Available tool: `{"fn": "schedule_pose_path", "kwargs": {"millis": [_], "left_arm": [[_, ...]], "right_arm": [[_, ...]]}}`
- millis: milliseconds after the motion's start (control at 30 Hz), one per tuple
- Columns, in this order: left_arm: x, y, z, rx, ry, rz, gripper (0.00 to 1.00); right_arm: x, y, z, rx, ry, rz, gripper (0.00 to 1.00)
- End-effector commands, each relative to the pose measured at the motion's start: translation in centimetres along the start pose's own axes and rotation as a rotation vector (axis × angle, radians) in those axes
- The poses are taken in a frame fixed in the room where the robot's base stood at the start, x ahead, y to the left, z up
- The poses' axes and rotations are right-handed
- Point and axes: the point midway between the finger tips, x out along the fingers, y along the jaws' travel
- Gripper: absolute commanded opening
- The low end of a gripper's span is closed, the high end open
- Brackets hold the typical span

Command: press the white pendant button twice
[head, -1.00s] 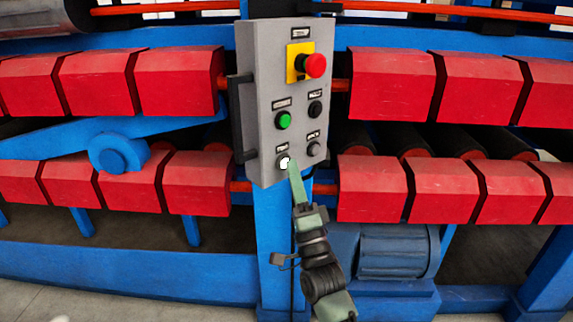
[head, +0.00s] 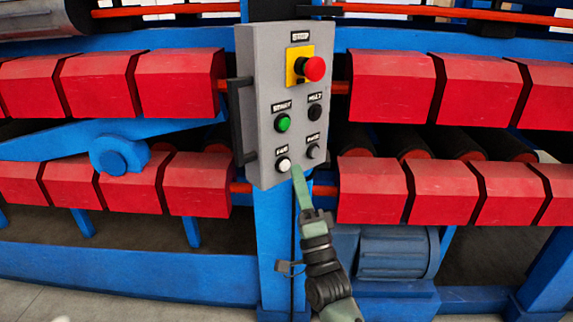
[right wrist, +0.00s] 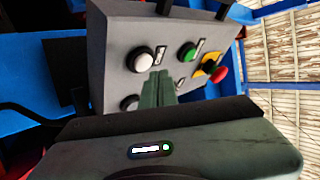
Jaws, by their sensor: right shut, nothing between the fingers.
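The grey pendant box (head: 261,95) hangs upright in the middle of the head view. Its white button (head: 284,165) is at the lower left of the panel face and also shows in the right wrist view (right wrist: 139,60). My right gripper (head: 295,169) is shut and empty, its tip just right of and slightly below the white button in the head view. In the right wrist view the shut fingers (right wrist: 158,80) lie beside the white button, which is fully visible. Whether the tip touches the panel I cannot tell. My left gripper is not in view.
The panel also has a green button (head: 283,123), a black button (head: 315,111), a grey button (head: 313,151) and a red emergency stop (head: 315,68) on a yellow plate. A dark handle (head: 238,120) runs along its left side. Red roller guards (head: 390,90) flank it.

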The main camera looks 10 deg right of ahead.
Motion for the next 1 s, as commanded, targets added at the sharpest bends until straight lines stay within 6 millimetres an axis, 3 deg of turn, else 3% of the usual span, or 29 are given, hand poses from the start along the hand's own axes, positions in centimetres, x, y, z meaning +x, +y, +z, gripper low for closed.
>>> {"fn": "schedule_pose_path", "kwargs": {"millis": [333, 800, 1000], "left_arm": [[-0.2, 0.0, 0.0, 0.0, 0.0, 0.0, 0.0], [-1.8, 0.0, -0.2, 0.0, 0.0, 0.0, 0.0], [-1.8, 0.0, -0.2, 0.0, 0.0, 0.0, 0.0]], "right_arm": [[-0.3, -0.2, -0.2, -0.001, 0.0, 0.001, 0.0], [-3.3, -2.4, -2.4, -0.001, 0.0, 0.001, 0.0], [-3.5, -2.5, -2.6, 0.0, 0.0, 0.0, 0.0]]}}
